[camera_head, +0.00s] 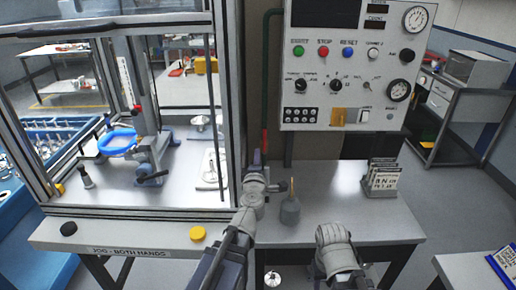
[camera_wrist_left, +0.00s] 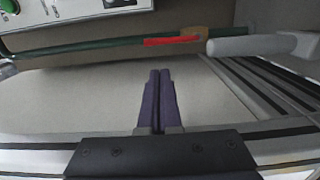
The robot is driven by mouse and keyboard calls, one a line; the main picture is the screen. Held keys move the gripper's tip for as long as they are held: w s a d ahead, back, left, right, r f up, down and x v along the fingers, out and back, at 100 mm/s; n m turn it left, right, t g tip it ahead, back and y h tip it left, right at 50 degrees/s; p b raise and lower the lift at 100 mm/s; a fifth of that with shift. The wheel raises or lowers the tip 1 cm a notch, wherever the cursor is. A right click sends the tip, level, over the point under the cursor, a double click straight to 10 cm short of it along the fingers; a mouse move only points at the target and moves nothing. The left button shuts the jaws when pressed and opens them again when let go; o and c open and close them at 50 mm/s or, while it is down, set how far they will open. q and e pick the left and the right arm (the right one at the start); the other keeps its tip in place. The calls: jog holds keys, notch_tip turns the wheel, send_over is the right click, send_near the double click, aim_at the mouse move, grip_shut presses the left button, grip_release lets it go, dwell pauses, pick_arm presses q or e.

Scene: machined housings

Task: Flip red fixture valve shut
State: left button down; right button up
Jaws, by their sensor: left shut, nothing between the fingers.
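The red valve handle (camera_head: 264,139) is on the green pipe between the glazed enclosure and the control panel. In the left wrist view the red handle (camera_wrist_left: 172,41) lies roughly in line with the pipe, beside a brass-coloured valve body (camera_wrist_left: 196,33). My left gripper (camera_head: 257,157) is just below the handle in the head view. Its dark fingers (camera_wrist_left: 160,72) are together and empty in the left wrist view, with the tips apart from the handle in the picture. The lower pipe is hidden behind the gripper in the head view. My right arm shows at the bottom; its fingers do not.
The enclosure's frame post (camera_head: 226,100) stands close left of my left gripper. The control panel (camera_head: 350,65) is above right. A grey table (camera_head: 375,222) bears a grey pot (camera_head: 290,211) and a card rack (camera_head: 382,178). A yellow button (camera_head: 198,234) is on the front ledge.

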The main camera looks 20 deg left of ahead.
aim_at(265, 140)
pick_arm(q)
jog(key=x, duration=0.9)
jog(key=shift+w+a, duration=0.15)
jog(key=shift+w, duration=0.15)
jog(key=shift+w+d+r+m, duration=0.1)
jog(key=shift+w+d+m, duration=0.05)
jog(key=shift+d+m, duration=0.45)
jog(key=shift+w+d+m, duration=0.2)
jog(key=shift+d+m, duration=0.4)
jog(key=shift+m, duration=0.4)
jog(key=shift+w+d+f+b, duration=0.25)
jog(key=shift+d+f+b, duration=0.1)
jog(key=shift+d, duration=0.5)
jog(key=shift+w+d+f+b, duration=0.25)
jog(key=shift+d+f, duration=0.15)
jog(key=shift+d, duration=0.5)
jog(key=shift+w+d+f+b, duration=0.25)
jog(key=shift+d+f+b, duration=0.1)
jog(key=shift+d, duration=0.5)
jog(key=shift+s, duration=0.1)
